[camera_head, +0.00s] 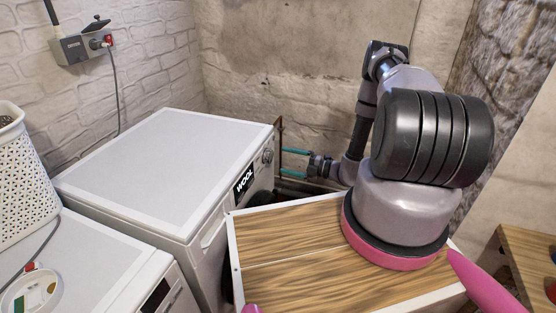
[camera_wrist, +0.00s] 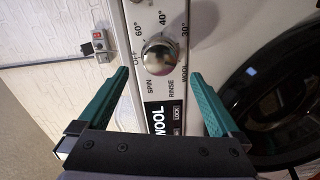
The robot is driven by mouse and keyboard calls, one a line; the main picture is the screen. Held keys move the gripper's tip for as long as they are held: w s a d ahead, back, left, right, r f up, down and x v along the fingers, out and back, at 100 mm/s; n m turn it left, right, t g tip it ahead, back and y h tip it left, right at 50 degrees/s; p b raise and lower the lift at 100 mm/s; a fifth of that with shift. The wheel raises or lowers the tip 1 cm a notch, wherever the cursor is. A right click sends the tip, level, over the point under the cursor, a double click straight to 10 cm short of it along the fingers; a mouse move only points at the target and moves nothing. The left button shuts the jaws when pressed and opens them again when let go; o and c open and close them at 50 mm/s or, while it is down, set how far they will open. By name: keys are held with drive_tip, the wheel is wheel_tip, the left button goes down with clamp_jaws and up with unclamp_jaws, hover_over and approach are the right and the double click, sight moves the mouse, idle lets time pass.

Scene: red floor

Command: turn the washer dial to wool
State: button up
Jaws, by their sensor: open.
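The washer (camera_head: 160,165) is white and stands against the brick wall. Its round silver dial (camera_wrist: 160,55) is on the front panel, and it also shows small in the head view (camera_head: 267,156). Labels around it read OFF, 60°, 40°, 30°, WOOL, RINSE and SPIN. I cannot make out a pointer mark on the dial. The black display (camera_wrist: 163,118) beside it reads WOOL, also in the head view (camera_head: 244,181). My gripper (camera_wrist: 159,73) is open, its teal fingers on either side of the dial's position; in the head view it (camera_head: 283,162) is in front of the panel. Contact is not visible.
A wood-topped white unit (camera_head: 290,240) stands below my arm. A second white appliance (camera_head: 90,262) is at lower left, with a white perforated basket (camera_head: 22,185) on it. The dark round door (camera_wrist: 265,100) is right of the panel. A wall socket (camera_head: 82,46) is at upper left.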

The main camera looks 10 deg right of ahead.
drive_tip(key=shift+v, duration=2.7)
drive_tip(key=s+a+r+n+g+h, duration=0.1)
drive_tip(key=a+r+n+g, duration=0.15)
drive_tip(key=r+n, duration=0.6)
drive_tip(key=s+a+r+n+g+h, duration=0.1)
drive_tip(key=r+n+g, duration=0.4)
drive_tip(key=r, duration=0.6)
drive_tip(key=s+a+r+n+g+h, duration=0.1)
drive_tip(key=a+r+n+g, duration=0.15)
drive_tip(key=r+n, duration=0.65)
drive_tip(key=s+d+r+n+t+h, duration=0.1)
drive_tip(key=s+r+n+t+h, duration=0.2)
drive_tip(key=s+r+n, duration=0.6)
drive_tip(key=s+d+r+n+t+h, duration=0.1)
drive_tip(key=s+r+n+t+h, duration=0.3)
drive_tip(key=s+r+n, duration=0.5)
wheel_tip(320, 180, up, 7)
drive_tip(key=s+h, duration=0.1)
drive_tip(key=h, duration=0.1)
drive_tip(key=shift+s+h, duration=0.35)
drive_tip(key=shift+h, duration=0.05)
